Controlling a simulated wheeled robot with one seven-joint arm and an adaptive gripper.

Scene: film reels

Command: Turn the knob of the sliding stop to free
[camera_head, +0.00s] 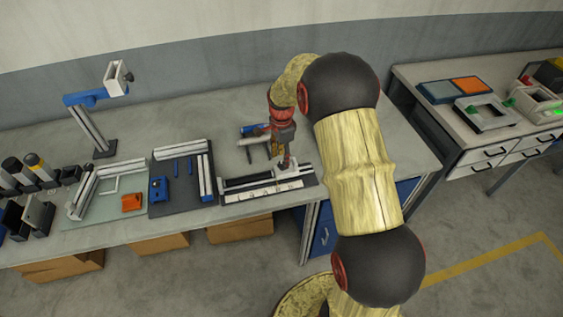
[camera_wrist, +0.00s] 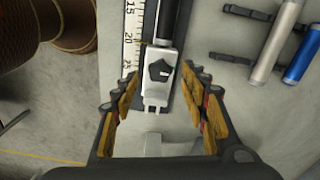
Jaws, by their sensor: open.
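The sliding stop (camera_wrist: 153,95) is a pale metal block on a dark rail beside a white ruled scale. Its black, angular knob (camera_wrist: 160,70) sits on top, with a small light mark toward its right side. My gripper (camera_wrist: 159,80) is open, with one finger on each side of the stop. The knob shows between and slightly beyond the fingertips; I cannot tell the height gap. In the head view the stop (camera_head: 292,170) sits near the right end of the rail, with my gripper (camera_head: 286,160) over it, hiding the knob.
A silver rod (camera_wrist: 275,40) and a blue rod (camera_wrist: 303,55) lie on black holders to the right in the wrist view. The scale (camera_wrist: 133,35) runs along the rail's left. Other fixtures, including a blue clamp (camera_head: 159,189), stand left on the workbench (camera_head: 130,228).

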